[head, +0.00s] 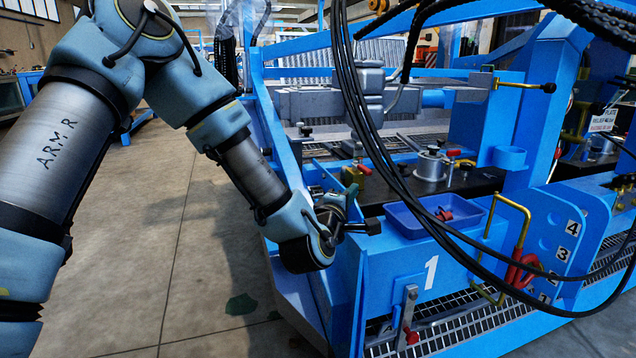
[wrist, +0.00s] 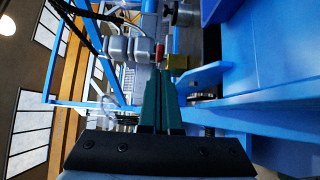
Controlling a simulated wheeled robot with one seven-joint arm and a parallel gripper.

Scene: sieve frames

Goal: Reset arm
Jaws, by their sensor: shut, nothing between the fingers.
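My arm (head: 254,172) reaches in from the left in the head view and bends down toward the blue machine frame (head: 385,290). My gripper (head: 368,227) is at the frame's near left corner, left of a blue tray. In the head view it is small and partly hidden by my wrist. In the wrist view my gripper (wrist: 161,75) shows two dark green fingers close together, shut and empty. Blue frame parts (wrist: 262,95) lie right of the fingers there. I cannot tell whether the gripper touches the frame.
The blue tray (head: 408,222) holds a small red-handled item. A silver cylindrical part (head: 431,168) stands on the dark worktop behind it. Black cables (head: 362,118) hang in front of the machine. A yellow handle (head: 527,225) sticks up at right. The concrete floor (head: 165,235) at left is open.

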